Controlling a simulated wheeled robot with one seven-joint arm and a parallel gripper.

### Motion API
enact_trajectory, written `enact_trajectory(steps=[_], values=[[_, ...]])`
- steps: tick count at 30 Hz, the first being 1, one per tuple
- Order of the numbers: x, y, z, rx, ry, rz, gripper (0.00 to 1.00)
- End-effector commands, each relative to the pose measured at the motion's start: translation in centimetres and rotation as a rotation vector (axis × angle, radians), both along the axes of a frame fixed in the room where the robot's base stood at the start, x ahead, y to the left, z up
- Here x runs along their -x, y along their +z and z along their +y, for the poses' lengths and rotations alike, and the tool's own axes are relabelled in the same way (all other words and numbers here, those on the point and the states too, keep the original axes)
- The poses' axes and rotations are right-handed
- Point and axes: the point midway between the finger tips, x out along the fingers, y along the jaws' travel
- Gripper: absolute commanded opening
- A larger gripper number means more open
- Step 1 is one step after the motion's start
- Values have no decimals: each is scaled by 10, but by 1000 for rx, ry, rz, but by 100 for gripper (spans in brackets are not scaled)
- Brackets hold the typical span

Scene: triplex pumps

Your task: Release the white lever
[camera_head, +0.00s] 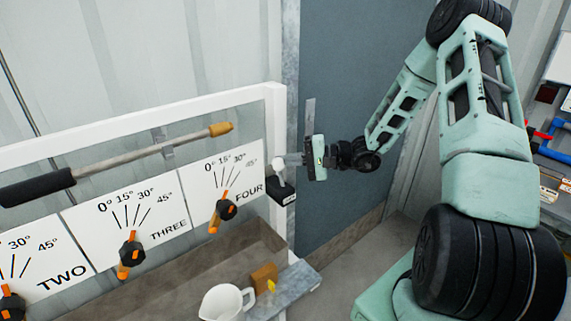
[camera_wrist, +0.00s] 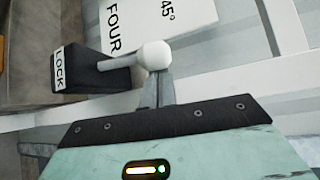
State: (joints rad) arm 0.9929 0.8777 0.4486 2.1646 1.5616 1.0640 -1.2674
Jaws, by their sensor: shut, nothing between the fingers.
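The white lever (camera_head: 280,173) has a round knob and sits on a black box (camera_head: 282,195) at the right end of the white frame, beside the FOUR panel. In the wrist view the lever (camera_wrist: 119,61) lies across the picture from the black box marked LOCK (camera_wrist: 93,76) to its ball knob. My gripper (camera_head: 290,160) is shut and empty, with its fingertips close to the knob. In the wrist view the fingers (camera_wrist: 158,88) point at the knob, which partly hides their tips. I cannot tell whether they touch it.
Panels TWO, THREE and FOUR carry black-and-orange knobs, such as the FOUR knob (camera_head: 226,210). A long bar (camera_head: 130,159) with a black grip lies across the frame above them. A white jug (camera_head: 226,302) and a brown block (camera_head: 263,275) stand below. A dark wall panel (camera_head: 345,85) stands behind my gripper.

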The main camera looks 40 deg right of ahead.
Motion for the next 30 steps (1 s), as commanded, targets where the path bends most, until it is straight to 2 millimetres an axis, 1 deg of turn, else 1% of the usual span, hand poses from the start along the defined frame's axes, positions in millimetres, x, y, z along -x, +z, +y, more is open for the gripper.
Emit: enact_trajectory(steps=[8, 14, 22, 30], values=[[3, -2, 0, -2, 0, -51, 0], [9, -4, -1, -6, -1, -133, 0], [22, -5, -1, -13, -1, -330, 0], [33, 0, -1, -21, 0, -523, 0]])
